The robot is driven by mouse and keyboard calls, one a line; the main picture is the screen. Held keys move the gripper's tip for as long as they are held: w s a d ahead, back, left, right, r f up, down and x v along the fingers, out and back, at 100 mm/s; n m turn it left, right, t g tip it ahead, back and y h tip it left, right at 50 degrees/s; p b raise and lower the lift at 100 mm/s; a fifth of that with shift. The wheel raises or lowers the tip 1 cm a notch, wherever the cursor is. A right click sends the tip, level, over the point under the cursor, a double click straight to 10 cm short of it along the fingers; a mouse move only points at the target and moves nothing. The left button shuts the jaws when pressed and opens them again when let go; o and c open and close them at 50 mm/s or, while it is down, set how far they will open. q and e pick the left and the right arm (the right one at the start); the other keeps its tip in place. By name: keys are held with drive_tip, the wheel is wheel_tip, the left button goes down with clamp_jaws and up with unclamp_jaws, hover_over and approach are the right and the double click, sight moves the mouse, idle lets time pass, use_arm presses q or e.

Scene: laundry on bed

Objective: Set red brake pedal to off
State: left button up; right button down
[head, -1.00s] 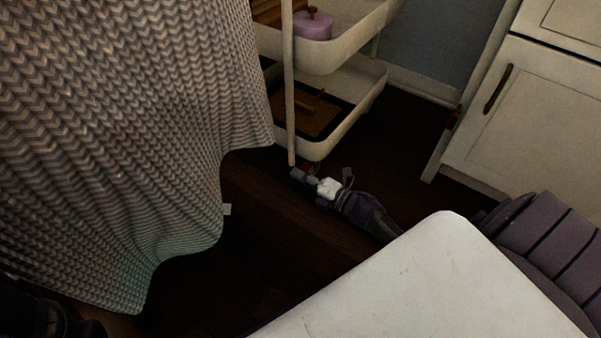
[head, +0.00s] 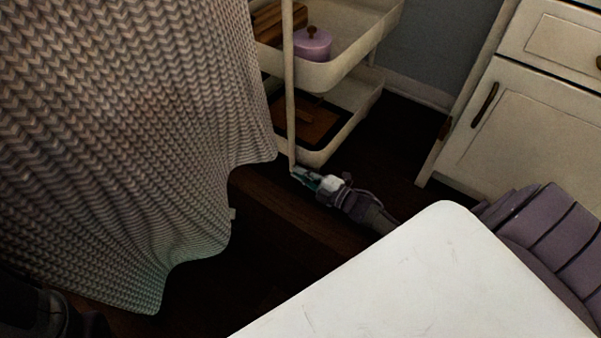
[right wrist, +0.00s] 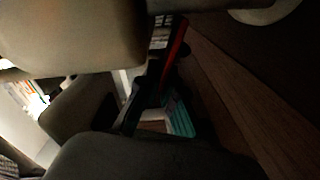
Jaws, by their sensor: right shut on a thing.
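The red brake pedal (right wrist: 174,48) shows in the right wrist view as a narrow red strip along a dark part. My right gripper (right wrist: 125,95) has its large grey fingers closed around the dark part, and its grip hides much of the pedal. In the head view my right gripper (head: 304,178) is low, near the floor, at the foot of the white trolley's front post. The pedal cannot be made out there.
The white two-tier trolley (head: 345,65) holds a lilac container (head: 312,44). A knitted blanket (head: 120,130) hangs at left. A white cabinet (head: 540,110) stands at right. Dark floor (head: 270,240) is bare between blanket and trolley.

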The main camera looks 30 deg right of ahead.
idle(0.4)
drive_tip(key=c, duration=1.3)
unclamp_jaws()
drive_tip(key=shift+s+d, duration=0.1)
drive_tip(key=shift+s, duration=0.05)
drive_tip(key=v, duration=1.1)
drive_tip(key=shift+s+d, duration=0.1)
drive_tip(key=shift+s, duration=0.25)
